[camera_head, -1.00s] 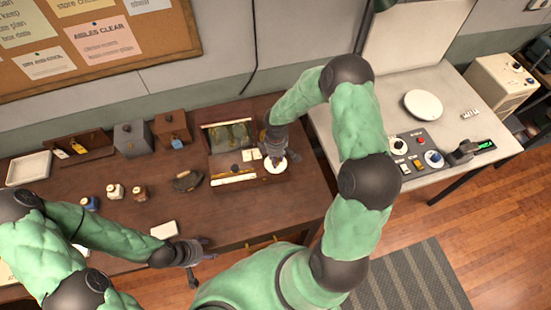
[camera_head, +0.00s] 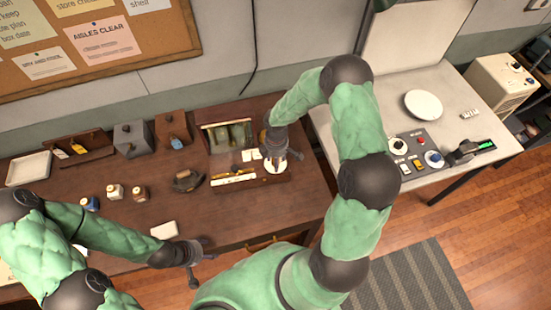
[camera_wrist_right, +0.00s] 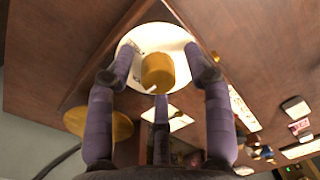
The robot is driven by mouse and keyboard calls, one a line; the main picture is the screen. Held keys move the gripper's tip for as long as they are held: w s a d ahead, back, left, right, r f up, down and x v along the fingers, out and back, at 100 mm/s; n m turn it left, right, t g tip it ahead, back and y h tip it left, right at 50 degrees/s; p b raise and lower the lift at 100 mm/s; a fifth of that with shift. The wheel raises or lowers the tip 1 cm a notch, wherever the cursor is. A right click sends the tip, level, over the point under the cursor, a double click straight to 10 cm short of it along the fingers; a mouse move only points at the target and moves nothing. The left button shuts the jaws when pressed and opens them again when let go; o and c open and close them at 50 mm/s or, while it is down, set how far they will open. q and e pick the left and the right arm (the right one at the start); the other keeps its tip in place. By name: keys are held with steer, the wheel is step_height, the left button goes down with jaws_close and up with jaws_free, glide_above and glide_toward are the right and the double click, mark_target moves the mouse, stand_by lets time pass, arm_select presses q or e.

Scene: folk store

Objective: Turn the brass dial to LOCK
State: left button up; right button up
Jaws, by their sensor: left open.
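The brass dial (camera_wrist_right: 158,72) is a short round knob standing on a white round plate (camera_wrist_right: 185,40) in the right wrist view. In the head view this white plate (camera_head: 283,167) shows at the right end of the wooden case, and my right gripper covers the knob. My right gripper (camera_wrist_right: 160,72) has its fingers spread around the knob, with visible gaps at the left and right fingers. I cannot tell whether the lower finger touches it. The markings on the plate are too small to read. My left gripper (camera_head: 197,258) is open and empty near the front edge of the desk.
The wooden case (camera_head: 250,186) has a raised glassy panel (camera_head: 228,134) and small white cards. Another brass disc (camera_wrist_right: 110,122) is partly behind a finger. Small boxes, bottles and a dark iron-like object (camera_head: 187,181) stand left. A pale side table (camera_head: 455,100) with a control panel is right.

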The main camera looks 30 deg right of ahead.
steer(key=shift+w+r, duration=0.15)
steer(key=shift+w+r, duration=0.1)
steer(key=shift+r, duration=0.35)
step_height(320, 180, up, 11)
steer(key=shift+d, duration=0.2)
steer(key=shift+w, duration=0.1)
stand_by(0.4)
